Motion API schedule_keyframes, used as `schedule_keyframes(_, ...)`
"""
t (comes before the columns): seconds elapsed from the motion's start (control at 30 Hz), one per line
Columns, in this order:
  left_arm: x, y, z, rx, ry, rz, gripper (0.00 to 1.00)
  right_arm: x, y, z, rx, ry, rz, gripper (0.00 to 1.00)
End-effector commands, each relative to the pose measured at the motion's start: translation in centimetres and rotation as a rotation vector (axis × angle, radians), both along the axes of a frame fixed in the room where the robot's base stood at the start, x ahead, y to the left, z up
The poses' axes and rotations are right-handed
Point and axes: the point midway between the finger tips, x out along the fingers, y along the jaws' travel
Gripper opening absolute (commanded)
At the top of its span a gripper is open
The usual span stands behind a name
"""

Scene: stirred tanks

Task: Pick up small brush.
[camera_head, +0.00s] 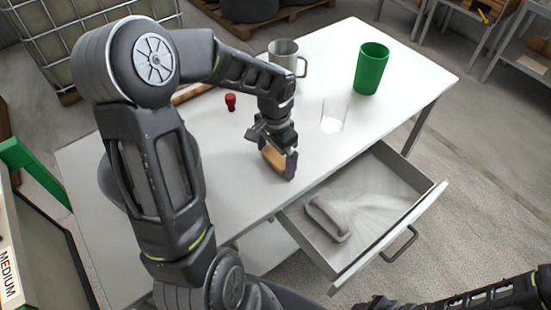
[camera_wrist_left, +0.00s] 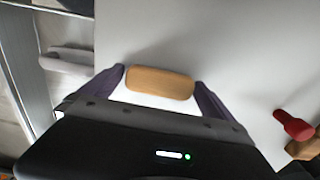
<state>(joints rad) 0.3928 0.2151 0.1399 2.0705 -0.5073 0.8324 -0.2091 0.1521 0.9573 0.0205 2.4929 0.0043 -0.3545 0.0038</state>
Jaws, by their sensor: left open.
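A small wooden-backed block, which looks like the small brush (camera_head: 273,157), is on the white table near its front edge. In the left wrist view the brush (camera_wrist_left: 160,83) lies crosswise between the two purple-padded fingers. Its bristles cannot be made out. My left gripper (camera_head: 279,160) is low over the table with its jaws open, one finger at each end of the brush. I cannot tell whether the fingers touch it. My right arm enters at the bottom right, and its gripper cannot be made out at the frame edge.
An open drawer (camera_head: 433,196) juts out in front, holding a grey object (camera_head: 328,217).

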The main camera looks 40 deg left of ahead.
Motion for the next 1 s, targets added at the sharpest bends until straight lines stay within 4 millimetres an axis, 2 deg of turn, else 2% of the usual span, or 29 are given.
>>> schedule_keyframes(0.2, 0.01, 0.01, 0.03, 0.0, 0.0, 0.0, 0.99, 0.0, 0.01, 0.0, 0.0, 0.0, 0.0, 0.36)
schedule_keyframes(0.83, 0.01, 0.0, 0.03, 0.0, 0.0, 0.0, 0.48, 0.0, 0.01, 0.01, 0.0, 0.0, 0.0, 0.36)
schedule_keyframes(1.0, 0.01, 0.01, 0.04, 0.0, 0.0, 0.0, 0.46, 0.0, 0.01, 0.01, 0.0, 0.0, 0.0, 0.36)
